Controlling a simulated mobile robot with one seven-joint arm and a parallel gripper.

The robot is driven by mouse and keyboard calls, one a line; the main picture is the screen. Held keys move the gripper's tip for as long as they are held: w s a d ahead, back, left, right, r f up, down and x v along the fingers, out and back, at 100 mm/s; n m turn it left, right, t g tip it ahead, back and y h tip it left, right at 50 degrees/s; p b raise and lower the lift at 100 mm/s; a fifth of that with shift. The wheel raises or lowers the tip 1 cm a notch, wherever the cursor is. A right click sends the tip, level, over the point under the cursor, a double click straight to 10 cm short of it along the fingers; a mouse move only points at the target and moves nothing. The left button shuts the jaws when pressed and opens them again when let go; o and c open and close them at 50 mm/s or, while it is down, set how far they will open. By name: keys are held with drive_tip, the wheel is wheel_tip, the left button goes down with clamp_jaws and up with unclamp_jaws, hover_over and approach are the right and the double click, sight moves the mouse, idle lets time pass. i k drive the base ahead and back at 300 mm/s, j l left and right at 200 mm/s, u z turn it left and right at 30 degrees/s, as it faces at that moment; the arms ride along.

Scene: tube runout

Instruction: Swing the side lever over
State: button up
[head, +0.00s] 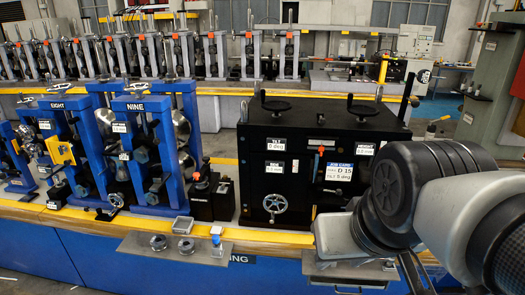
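A black machine box (258,165) stands on the bench right of centre. On its right side a black lever (407,96) rises above the top edge, upright with a slight lean. Its lower end is hidden behind my arm and the box. A small red-tipped slim lever (321,160) is on the box's front face. My arm fills the lower right, in front of the box's right corner and below the side lever. I cannot make out the gripper's fingers, and nothing of mine visibly touches the side lever.
The box carries two black handwheels (278,103) on top, a silver handwheel (275,204) and white labels in front. Blue roll stands (150,150) stand to its left. A grey shelf (175,247) with small parts juts from the bench front. A yellow edge (270,237) runs along the bench.

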sight(320, 189)
drive_tip(key=i+l+u, duration=0.2)
drive_tip(key=i+l, duration=0.5)
drive_tip(key=i, duration=0.05)
